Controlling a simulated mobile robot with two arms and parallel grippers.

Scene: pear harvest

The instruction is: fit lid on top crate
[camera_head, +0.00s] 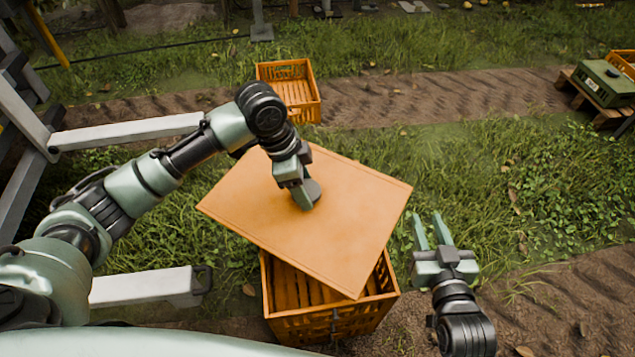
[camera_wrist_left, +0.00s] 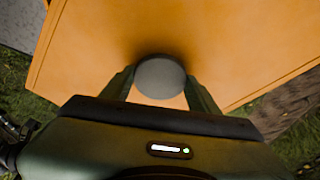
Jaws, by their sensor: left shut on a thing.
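The orange lid (camera_head: 345,215) is a flat square panel, held above the top crate (camera_head: 328,325) and turned at an angle to it. It covers the crate's back part, and the crate's front part shows open below it. My left gripper (camera_head: 306,194) is shut on the lid's round grey knob, which also shows between the fingers in the left wrist view (camera_wrist_left: 160,78). The lid (camera_wrist_left: 240,40) fills most of that view. My right gripper (camera_head: 432,232) is open and empty, to the right of the lid and crate. Whether the lid touches the rim is unclear.
A green box (camera_head: 605,82) sits on a wooden pallet at the far right. A grey metal frame (camera_head: 130,132) stands at the left.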

